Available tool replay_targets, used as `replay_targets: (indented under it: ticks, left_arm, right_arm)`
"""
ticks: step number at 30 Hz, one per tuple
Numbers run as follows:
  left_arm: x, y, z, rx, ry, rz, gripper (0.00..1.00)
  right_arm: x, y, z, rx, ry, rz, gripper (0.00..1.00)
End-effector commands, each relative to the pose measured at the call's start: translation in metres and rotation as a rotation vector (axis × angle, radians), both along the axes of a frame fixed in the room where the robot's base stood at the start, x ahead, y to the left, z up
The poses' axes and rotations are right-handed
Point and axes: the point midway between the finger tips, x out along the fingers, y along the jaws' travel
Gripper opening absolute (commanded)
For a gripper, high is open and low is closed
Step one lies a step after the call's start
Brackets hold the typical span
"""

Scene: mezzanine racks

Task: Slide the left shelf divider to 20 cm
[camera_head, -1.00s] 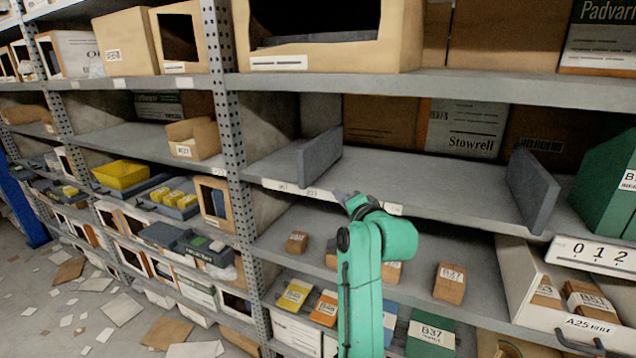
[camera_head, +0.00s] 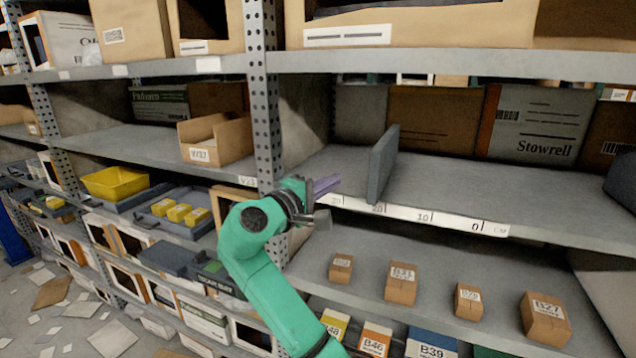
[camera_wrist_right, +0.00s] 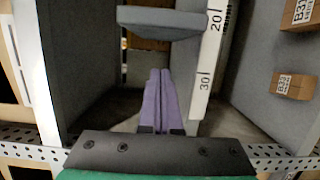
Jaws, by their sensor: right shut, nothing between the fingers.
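The left shelf divider (camera_head: 383,163) is a grey upright plate on the middle shelf (camera_head: 450,188). Its front foot is close to the 20 mark on the scale strip (camera_head: 423,216) along the shelf's front edge. In the right wrist view the divider (camera_wrist_right: 165,23) lies across the top, beside the 20 mark. My right gripper (camera_head: 328,184) is at the shelf front, left of the divider, between it and the rack post. In the wrist view its purple fingers (camera_wrist_right: 160,76) are together and empty, pointing at the divider with a gap between. My left gripper is not in view.
A perforated rack post (camera_head: 262,95) stands just behind my right gripper. Cartons (camera_head: 540,120) line the back of the shelf. The shelf right of the divider is clear up to a dark object at the right edge. Small boxes (camera_head: 402,284) stand on the shelf below.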

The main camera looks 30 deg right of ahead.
Motion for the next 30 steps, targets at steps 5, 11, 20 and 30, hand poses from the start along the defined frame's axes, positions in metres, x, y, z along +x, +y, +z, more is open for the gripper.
replay_targets:
  ticks: [5,11,20,30]
  left_arm:
    - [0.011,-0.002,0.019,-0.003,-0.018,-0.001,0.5]
    - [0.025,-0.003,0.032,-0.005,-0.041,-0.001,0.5]
    - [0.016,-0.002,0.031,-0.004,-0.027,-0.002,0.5]
    - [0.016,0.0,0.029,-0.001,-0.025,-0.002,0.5]
  right_arm:
    - [0.013,-0.038,0.004,0.001,0.001,-0.002,0.0]
    - [-0.012,-0.056,0.002,0.002,0.0,0.001,0.0]
    - [-0.019,-0.06,-0.001,0.003,-0.002,0.002,0.0]
    - [-0.029,-0.067,-0.002,0.004,-0.002,0.0,0.0]
